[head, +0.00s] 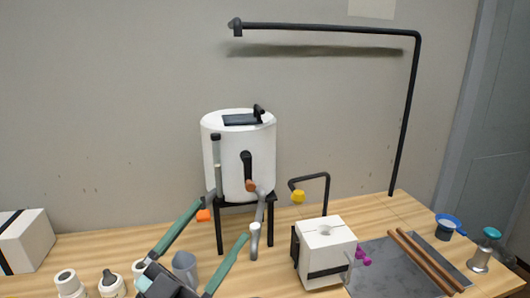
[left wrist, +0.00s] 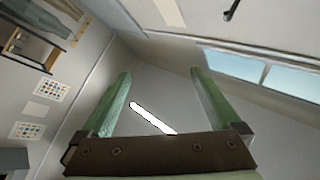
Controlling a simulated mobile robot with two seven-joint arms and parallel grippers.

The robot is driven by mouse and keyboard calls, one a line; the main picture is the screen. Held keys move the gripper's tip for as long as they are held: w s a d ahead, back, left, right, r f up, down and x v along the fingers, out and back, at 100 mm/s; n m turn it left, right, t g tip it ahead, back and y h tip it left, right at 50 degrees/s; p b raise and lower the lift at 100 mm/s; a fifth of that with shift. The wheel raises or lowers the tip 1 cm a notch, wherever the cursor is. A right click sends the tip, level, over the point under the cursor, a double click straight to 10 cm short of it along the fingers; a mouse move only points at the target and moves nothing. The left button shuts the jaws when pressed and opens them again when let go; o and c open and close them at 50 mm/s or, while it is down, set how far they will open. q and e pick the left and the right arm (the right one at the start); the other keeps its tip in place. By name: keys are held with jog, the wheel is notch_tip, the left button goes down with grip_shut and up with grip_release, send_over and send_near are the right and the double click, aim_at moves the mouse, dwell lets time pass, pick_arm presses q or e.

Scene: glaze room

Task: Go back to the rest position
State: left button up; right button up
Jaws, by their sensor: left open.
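My left gripper (head: 222,222) is in the lower middle of the head view. Its two green fingers are spread wide with nothing between them, pointing up and away toward the white tank's stand. In the left wrist view the gripper (left wrist: 160,73) shows both fingers apart and empty, with wall, ceiling and windows beyond. My right gripper is in neither view.
A white tank (head: 213,135) stands on black legs at the back. A grey cup (head: 185,265) is close to my left gripper. White containers (head: 68,284) stand left; a white block-shaped device (head: 325,245) and grey mat (head: 375,262) are right. A black pipe (head: 409,110) arches overhead.

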pick_arm(q)
jog(key=w+a+f+n+t+y, duration=0.2)
jog(key=w+a+f+n+y, duration=0.1)
jog(key=a+f+n+y, duration=0.6)
jog(key=s+a+f+n+g+y, duration=0.2)
jog(key=s+f+g+y, duration=0.15)
jog(key=f, duration=0.35)
jog(key=s+a+f+n+g+y, duration=0.1)
jog(key=s+a+f+g+y, duration=0.1)
jog(key=f+g+y, duration=0.3)
jog(key=s+f+g+h, duration=0.3)
jog(key=s+f+g, duration=0.6)
jog(key=s+f, duration=0.75)
jog(key=w+d+f+t+h, duration=0.1)
jog(key=d+f+t, duration=0.1)
jog(key=f, duration=0.3)
jog(key=w+d+f+t+b, duration=0.1)
jog(key=d+f+t, duration=0.1)
jog(key=f+t, duration=0.2)
jog(key=shift+w+d+f+m+h+b, duration=0.15)
jog(key=shift+w+f+m+h+b, duration=0.2)
jog(key=shift+f, duration=0.45)
